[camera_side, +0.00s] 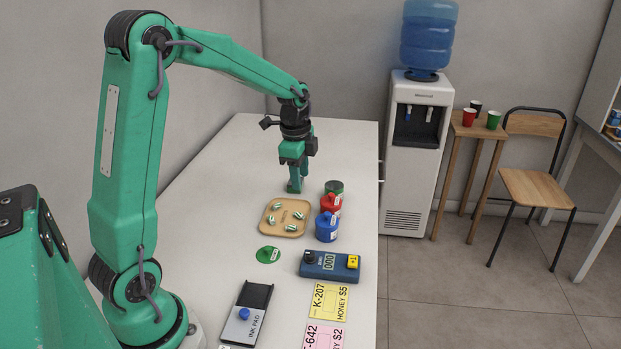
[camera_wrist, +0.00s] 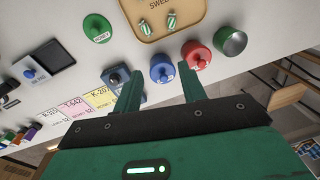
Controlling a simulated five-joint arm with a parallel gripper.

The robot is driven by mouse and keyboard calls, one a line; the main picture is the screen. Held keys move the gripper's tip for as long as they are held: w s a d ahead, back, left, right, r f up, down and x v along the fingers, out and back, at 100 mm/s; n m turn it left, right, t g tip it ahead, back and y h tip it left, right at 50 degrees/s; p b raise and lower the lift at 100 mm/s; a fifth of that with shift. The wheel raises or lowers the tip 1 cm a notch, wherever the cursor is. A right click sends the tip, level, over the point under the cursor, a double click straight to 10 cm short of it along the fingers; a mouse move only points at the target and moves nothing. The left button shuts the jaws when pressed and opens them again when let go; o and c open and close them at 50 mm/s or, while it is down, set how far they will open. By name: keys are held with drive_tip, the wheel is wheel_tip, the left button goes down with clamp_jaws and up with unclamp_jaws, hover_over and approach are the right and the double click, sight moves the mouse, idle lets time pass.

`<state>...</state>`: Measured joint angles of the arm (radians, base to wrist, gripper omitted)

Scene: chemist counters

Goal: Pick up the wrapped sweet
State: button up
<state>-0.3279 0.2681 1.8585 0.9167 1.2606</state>
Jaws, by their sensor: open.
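Several small green-and-white wrapped sweets (camera_side: 293,228) lie apart on a square tan tray (camera_side: 281,232) in the side view. Two of the sweets (camera_wrist: 172,20) show in the wrist view, on the tray (camera_wrist: 157,26) at the top edge; the rest of the tray is cut off. My gripper (camera_side: 294,187) points down over the counter, behind the tray in the side view, apart from the sweets. In the wrist view my gripper (camera_wrist: 161,72) is open, with nothing between its fingers.
Blue (camera_side: 326,228), red (camera_side: 331,205) and dark green (camera_side: 334,187) containers stand right of the tray, near the counter edge. The counter's left side is clear.

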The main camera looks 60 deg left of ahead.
sight(297, 213)
drive_tip(key=w+a+f+m, duration=0.1)
drive_tip(key=f, duration=0.1)
drive_tip(key=a+f+m, duration=0.1)
drive_tip(key=a+f, duration=0.1)
drive_tip(key=w+a+f+g, duration=0.1)
drive_tip(key=a+f, duration=0.1)
drive_tip(key=f, duration=0.1)
drive_tip(key=shift+w+m, duration=0.3)
drive_tip(key=shift+m, duration=0.1)
drive_tip(key=shift+s+f, duration=0.15)
drive_tip(key=shift+f, duration=3.7)
clamp_jaws()
